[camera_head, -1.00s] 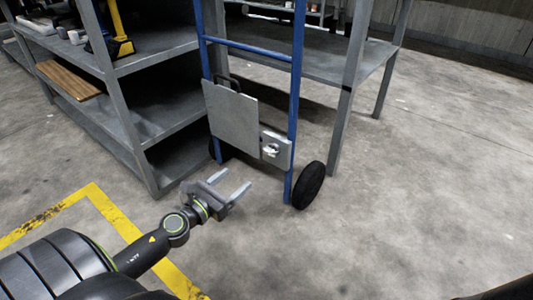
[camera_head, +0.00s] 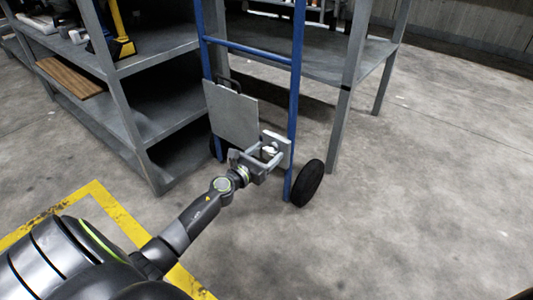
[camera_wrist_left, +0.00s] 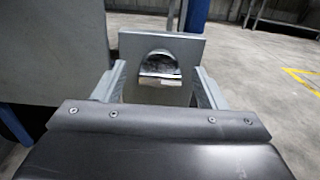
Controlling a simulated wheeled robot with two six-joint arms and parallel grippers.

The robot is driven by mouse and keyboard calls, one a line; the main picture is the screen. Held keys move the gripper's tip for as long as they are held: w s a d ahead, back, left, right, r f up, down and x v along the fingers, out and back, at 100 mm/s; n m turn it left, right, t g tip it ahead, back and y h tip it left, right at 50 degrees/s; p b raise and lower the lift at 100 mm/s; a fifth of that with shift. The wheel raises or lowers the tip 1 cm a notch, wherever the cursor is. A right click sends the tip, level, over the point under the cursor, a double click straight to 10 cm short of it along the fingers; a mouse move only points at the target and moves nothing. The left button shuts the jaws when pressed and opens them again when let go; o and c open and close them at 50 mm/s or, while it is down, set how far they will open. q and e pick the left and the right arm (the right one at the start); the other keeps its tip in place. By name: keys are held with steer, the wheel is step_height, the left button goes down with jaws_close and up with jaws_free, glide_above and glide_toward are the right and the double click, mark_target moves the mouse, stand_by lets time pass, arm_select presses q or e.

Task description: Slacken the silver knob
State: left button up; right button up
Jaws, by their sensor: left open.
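The silver knob (camera_head: 268,151) sits on a small light-grey plate (camera_head: 284,148) fixed to the blue hand truck. In the left wrist view the knob (camera_wrist_left: 159,66) is shiny and rounded, in front of the upright plate (camera_wrist_left: 190,46). My left gripper (camera_head: 271,152) is open, its fingers pointing at the plate. In the left wrist view one finger stands on each side of the knob, with visible room between. I cannot tell whether the fingertips touch the plate. My right gripper does not show.
The blue hand truck (camera_head: 296,70) stands upright on black wheels (camera_head: 308,184). A grey panel (camera_head: 231,112) with a dark handle is left of the knob. Grey shelving (camera_head: 160,105) stands at the left, and a grey table (camera_head: 336,68) behind. The floor at right is clear.

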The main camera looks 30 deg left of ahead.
arm_select(q)
steer(key=shift+w, duration=0.2)
steer(key=c, duration=1)
